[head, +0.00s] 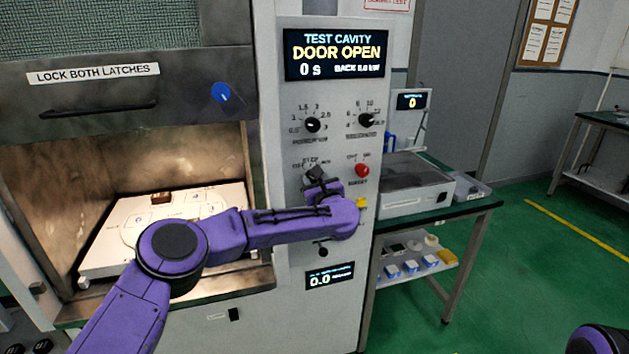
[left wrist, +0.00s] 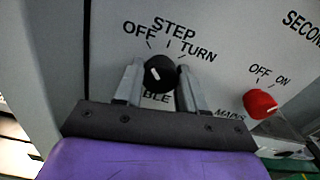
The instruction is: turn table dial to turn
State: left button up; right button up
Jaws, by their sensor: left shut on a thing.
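The black table dial (left wrist: 160,74) sits on the grey control panel under the words OFF, STEP and TURN. Its white pointer line slants up and left, toward the OFF side. My left gripper (left wrist: 160,85) is shut on the dial, with one grey finger on each side of it. In the head view my left gripper (head: 317,178) is at the dial, and the purple arm and dark jaws partly cover the dial and its lower label.
A red knob (left wrist: 260,104) marked OFF and ON is right of the dial. Above are two black knobs (head: 312,125) and a display (head: 335,54) reading DOOR OPEN. The open cavity at left holds a white turntable plate (head: 120,215) with a brown block (head: 160,197).

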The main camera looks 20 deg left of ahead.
pick_arm(q)
jog(key=shift+f+m+b, duration=0.1)
jog(key=shift+m+b, duration=0.75)
jog(key=shift+m, duration=0.05)
jog(key=shift+m+b, duration=0.55)
jog(key=shift+m, duration=0.25)
jog(key=shift+m+b, duration=0.35)
jog(key=shift+m, duration=0.55)
jog(key=shift+d+m+p, duration=0.1)
jog(key=shift+m+p, duration=0.65)
jog(key=shift+m, duration=5.55)
